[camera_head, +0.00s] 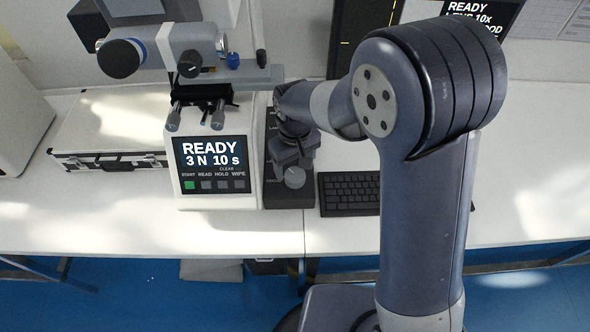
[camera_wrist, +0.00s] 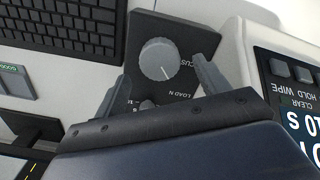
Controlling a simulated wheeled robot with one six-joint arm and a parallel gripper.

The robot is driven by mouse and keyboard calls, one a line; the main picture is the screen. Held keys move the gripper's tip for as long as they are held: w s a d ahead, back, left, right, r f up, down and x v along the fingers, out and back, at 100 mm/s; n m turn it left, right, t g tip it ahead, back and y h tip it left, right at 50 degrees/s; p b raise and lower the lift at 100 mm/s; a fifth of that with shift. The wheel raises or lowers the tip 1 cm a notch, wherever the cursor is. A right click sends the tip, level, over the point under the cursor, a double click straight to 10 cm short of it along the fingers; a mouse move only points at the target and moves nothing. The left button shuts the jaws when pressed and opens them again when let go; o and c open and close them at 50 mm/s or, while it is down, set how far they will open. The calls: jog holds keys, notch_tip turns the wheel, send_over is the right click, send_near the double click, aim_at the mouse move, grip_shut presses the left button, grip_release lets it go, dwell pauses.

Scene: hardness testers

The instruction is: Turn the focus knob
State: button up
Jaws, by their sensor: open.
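The focus knob (camera_wrist: 158,59) is a round light-grey dial on a dark control box (camera_wrist: 205,38), beside lettering that ends in "CUS". It also shows in the head view (camera_head: 295,177), near the box's front end. My gripper (camera_wrist: 159,68) is open, its two fingers apart on either side of the knob in the picture. I cannot tell whether either finger touches the knob. In the head view my gripper (camera_head: 289,158) is over the box, just behind the knob. Part of the box, around the "LOAD N" label, is hidden by my gripper.
The hardness tester (camera_head: 219,197) stands left of the box, its screen reading "READY 3 N 10 s". A black keyboard (camera_head: 349,193) lies close on the right. A silver case (camera_head: 110,128) is at the left. The white bench (camera_head: 530,200) is clear at the right.

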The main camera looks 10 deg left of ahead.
aim_at(295, 174)
jog(key=shift+f, duration=1.8)
jog(key=shift+c, duration=0.4)
jog(key=c, duration=0.9)
jog(key=shift+f+m+b, duration=0.1)
jog(key=shift+m+b, duration=0.2)
jog(key=shift+m, duration=0.9)
